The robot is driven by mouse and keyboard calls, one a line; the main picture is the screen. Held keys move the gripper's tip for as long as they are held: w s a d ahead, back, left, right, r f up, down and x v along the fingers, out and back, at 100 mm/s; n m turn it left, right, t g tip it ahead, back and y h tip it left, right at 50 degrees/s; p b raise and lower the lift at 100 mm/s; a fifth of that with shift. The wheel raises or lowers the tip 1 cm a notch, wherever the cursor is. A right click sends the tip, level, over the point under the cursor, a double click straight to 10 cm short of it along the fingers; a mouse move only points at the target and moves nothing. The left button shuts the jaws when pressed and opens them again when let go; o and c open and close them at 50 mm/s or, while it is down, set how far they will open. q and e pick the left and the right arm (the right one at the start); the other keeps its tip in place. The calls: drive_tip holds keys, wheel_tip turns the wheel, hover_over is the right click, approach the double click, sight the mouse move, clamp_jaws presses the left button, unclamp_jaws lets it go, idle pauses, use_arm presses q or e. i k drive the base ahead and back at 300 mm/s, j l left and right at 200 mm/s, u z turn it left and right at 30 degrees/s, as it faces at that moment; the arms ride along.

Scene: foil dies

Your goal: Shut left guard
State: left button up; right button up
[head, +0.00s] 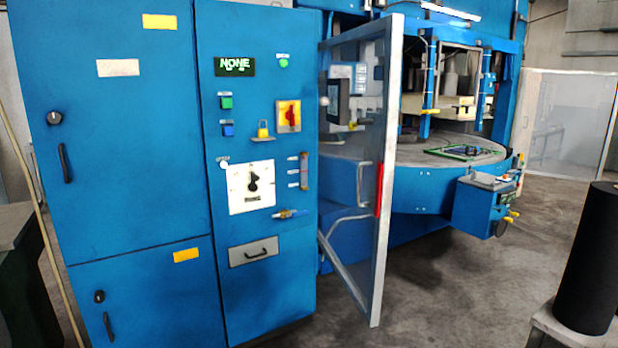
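The left guard (391,230) is a grey metal-framed door with a see-through panel. It stands open, swung out from the right side of the blue cabinet (262,95) toward me. A handle (363,184) and a red strip (379,190) are near its outer edge. Behind it, the blue press opening and its round grey table (418,152) are exposed. Neither of my grippers shows in the head view.
A blue control box (486,205) juts out from the table's front right. A black cylinder (588,262) on a stand is at the near right. A second framed panel (570,120) stands at the back right. The floor (450,280) in front of the machine is clear.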

sight(377, 164)
drive_tip(key=i+j+z, duration=0.5)
drive_tip(key=j, duration=0.4)
drive_tip(key=i+j+z, duration=0.15)
drive_tip(key=z, duration=0.25)
drive_tip(key=i+j+z, duration=0.35)
drive_tip(key=j+z, duration=0.1)
drive_tip(key=z, duration=0.3)
